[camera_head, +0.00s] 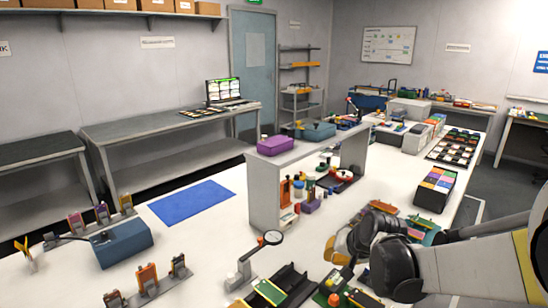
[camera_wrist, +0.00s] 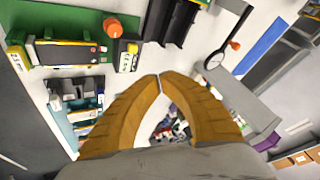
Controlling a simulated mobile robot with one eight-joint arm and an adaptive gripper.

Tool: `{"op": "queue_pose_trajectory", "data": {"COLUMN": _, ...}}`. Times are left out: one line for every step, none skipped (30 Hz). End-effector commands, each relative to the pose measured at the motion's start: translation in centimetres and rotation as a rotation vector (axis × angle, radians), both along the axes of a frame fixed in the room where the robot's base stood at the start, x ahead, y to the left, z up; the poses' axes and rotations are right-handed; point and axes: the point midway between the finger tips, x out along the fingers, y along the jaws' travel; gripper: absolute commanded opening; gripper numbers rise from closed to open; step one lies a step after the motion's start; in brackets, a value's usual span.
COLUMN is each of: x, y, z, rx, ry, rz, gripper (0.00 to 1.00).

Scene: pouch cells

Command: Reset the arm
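My gripper (camera_wrist: 159,77) shows in the wrist view with its two orange-brown fingers meeting at the tips. Nothing shows between the tips, so it is shut and empty. In the head view my arm comes in from the right edge, and my gripper (camera_head: 338,250) hangs above the right front part of the white table (camera_head: 215,222). The arm's links hide part of the table top there.
A grey shelf stand (camera_head: 262,200) rises mid-table beside the gripper. A magnifier (camera_head: 262,245), black trays (camera_head: 290,285) and a green device (camera_wrist: 60,52) lie close by. The blue mat (camera_head: 190,201) is bare. A blue-grey box (camera_head: 121,242) stands at left.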

Motion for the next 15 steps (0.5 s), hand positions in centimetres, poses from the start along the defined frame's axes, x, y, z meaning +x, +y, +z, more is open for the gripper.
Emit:
{"op": "queue_pose_trajectory", "data": {"x": -1.9, "y": 0.2, "z": 1.6, "rx": -0.024, "ry": -0.003, "rz": 0.015, "gripper": 0.0}}
{"op": "queue_pose_trajectory", "data": {"x": -2.9, "y": 0.2, "z": 2.4, "rx": -0.04, "ry": -0.005, "rz": 0.024, "gripper": 0.0}}
{"op": "queue_pose_trajectory", "data": {"x": -4.3, "y": 0.2, "z": 3.4, "rx": -0.063, "ry": -0.008, "rz": 0.036, "gripper": 0.0}}
{"op": "queue_pose_trajectory", "data": {"x": -5.3, "y": 0.2, "z": 4.1, "rx": -0.079, "ry": -0.01, "rz": 0.046, "gripper": 0.0}}
{"op": "queue_pose_trajectory", "data": {"x": -6.4, "y": 0.2, "z": 4.8, "rx": -0.096, "ry": -0.012, "rz": 0.055, "gripper": 0.0}}
{"op": "queue_pose_trajectory", "data": {"x": -7.8, "y": 0.2, "z": 5.5, "rx": -0.116, "ry": -0.015, "rz": 0.067, "gripper": 0.0}}
{"op": "queue_pose_trajectory", "data": {"x": -8.9, "y": 0.2, "z": 6.0, "rx": -0.133, "ry": -0.017, "rz": 0.077, "gripper": 0.0}}
{"op": "queue_pose_trajectory", "data": {"x": -10.0, "y": 0.2, "z": 6.5, "rx": -0.149, "ry": -0.02, "rz": 0.086, "gripper": 0.0}}
{"op": "queue_pose_trajectory", "data": {"x": -11.4, "y": 0.2, "z": 7.0, "rx": -0.17, "ry": -0.023, "rz": 0.098, "gripper": 0.0}}
{"op": "queue_pose_trajectory", "data": {"x": -12.5, "y": 0.1, "z": 7.4, "rx": -0.187, "ry": -0.025, "rz": 0.107, "gripper": 0.0}}
{"op": "queue_pose_trajectory", "data": {"x": -13.6, "y": 0.1, "z": 7.7, "rx": -0.203, "ry": -0.027, "rz": 0.118, "gripper": 0.0}}
{"op": "queue_pose_trajectory", "data": {"x": -15.1, "y": 0.0, "z": 8.0, "rx": -0.225, "ry": -0.03, "rz": 0.129, "gripper": 0.0}}
{"op": "queue_pose_trajectory", "data": {"x": -16.2, "y": -0.1, "z": 8.1, "rx": -0.24, "ry": -0.032, "rz": 0.138, "gripper": 0.0}}
{"op": "queue_pose_trajectory", "data": {"x": -17.2, "y": -0.1, "z": 8.3, "rx": -0.256, "ry": -0.034, "rz": 0.148, "gripper": 0.0}}
{"op": "queue_pose_trajectory", "data": {"x": -18.6, "y": -0.2, "z": 8.3, "rx": -0.276, "ry": -0.036, "rz": 0.161, "gripper": 0.0}}
